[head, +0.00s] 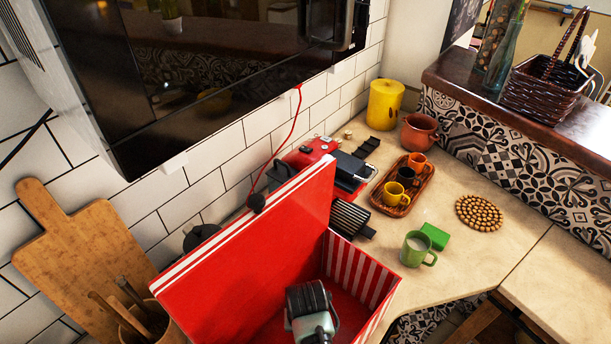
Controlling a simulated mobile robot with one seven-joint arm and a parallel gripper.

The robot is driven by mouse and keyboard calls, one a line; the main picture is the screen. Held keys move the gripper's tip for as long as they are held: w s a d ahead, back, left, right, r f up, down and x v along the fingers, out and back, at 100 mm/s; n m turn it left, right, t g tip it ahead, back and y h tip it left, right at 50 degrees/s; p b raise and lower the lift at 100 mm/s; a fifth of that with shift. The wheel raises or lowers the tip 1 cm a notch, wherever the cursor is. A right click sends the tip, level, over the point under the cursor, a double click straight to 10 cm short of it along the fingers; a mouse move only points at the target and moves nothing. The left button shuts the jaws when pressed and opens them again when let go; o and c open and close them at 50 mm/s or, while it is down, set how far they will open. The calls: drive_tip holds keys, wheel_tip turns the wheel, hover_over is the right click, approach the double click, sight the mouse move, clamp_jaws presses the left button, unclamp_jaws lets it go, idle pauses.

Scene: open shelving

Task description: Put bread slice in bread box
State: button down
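The bread box (362,268) is a red box with white stripes on its inner walls. It stands on the counter at the lower middle of the head view, with its red lid raised on the left. My gripper (308,300) shows as a dark grey and pale shape at the bottom edge, in front of the box opening. Its fingertips cannot be made out, so I cannot tell whether it is open or holds something. I cannot tell how deep it is relative to the box. No bread slice is visible.
A green mug (416,249), a green block (435,236) and a beaded trivet (480,213) stand right of the box. A tray (421,190) with small cups, a red appliance (310,153) and a yellow canister (384,104) are behind. A cutting board (85,250) leans left.

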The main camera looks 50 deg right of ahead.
drive_tip(key=shift+w+f, duration=0.1)
drive_tip(key=shift+f, duration=0.1)
drive_tip(key=shift+f, duration=0.1)
drive_tip(key=c, duration=0.9)
unclamp_jaws()
drive_tip(key=r, duration=0.4)
drive_tip(key=s+r, duration=0.1)
drive_tip(key=r, duration=0.3)
drive_tip(key=a+r+b, duration=0.1)
drive_tip(key=r, duration=0.3)
drive_tip(key=shift+s+a+r, duration=0.1)
drive_tip(key=shift+s+r, duration=0.05)
drive_tip(key=shift+r, duration=0.05)
